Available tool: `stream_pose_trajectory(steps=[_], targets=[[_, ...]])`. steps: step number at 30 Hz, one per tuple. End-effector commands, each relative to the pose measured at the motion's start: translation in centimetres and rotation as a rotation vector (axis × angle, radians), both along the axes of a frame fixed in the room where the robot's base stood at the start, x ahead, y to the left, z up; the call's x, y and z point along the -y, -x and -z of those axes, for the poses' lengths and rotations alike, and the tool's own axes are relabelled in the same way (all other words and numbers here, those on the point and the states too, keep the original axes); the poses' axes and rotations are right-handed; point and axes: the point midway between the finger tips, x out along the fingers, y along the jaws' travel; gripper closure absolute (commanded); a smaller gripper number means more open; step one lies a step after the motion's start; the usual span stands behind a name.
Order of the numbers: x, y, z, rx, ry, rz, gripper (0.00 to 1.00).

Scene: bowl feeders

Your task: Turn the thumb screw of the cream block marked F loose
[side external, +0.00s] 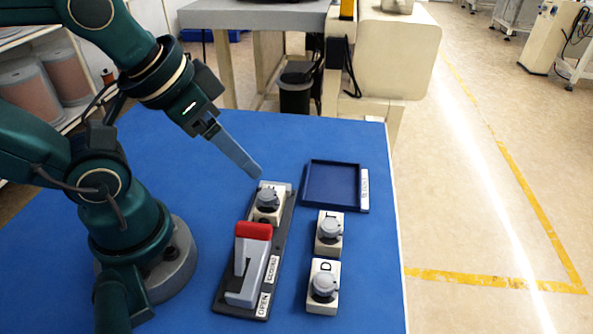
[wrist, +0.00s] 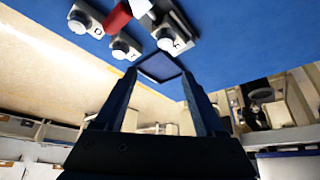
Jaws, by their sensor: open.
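A cream block (side external: 262,218) with a grey thumb screw (side external: 268,198) sits at the far end of a dark base plate (side external: 228,300). Its letter is too small to read surely, so I cannot tell that it is F. The thumb screw also shows in the wrist view (wrist: 165,42). Two other cream blocks with grey knobs stand on the mat to the right, one seemingly marked T (side external: 330,248), one marked D (side external: 320,306). My gripper (side external: 257,174) is open and empty, its fingertips above and behind the base-plate block, apart from it. Both fingers show in the wrist view (wrist: 159,73).
A grey lever with a red handle (side external: 254,230) stands on the base plate in front of the block, beside OPEN and CLOSED labels. An empty blue tray (side external: 334,163) with a white label lies to the right. The blue mat (side external: 200,150) is clear behind.

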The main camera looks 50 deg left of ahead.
Motion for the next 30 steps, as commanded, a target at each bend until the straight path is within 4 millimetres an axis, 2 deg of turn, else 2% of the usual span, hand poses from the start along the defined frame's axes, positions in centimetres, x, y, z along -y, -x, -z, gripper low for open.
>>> stream_pose_trajectory(steps=[5, 11, 17, 21, 30], targets=[[0.0, -0.1, -0.4, 0.001, -0.07, 0.13, 0.31], [-0.1, -1.4, -0.4, -0.091, -0.207, 0.428, 0.31], [-0.4, -3.3, 0.9, -0.241, -0.284, 0.726, 0.31], [-0.7, -4.4, 2.6, -0.344, -0.284, 0.88, 0.31], [-1.0, -4.7, 5.2, -0.455, -0.23, 0.92, 0.31]])
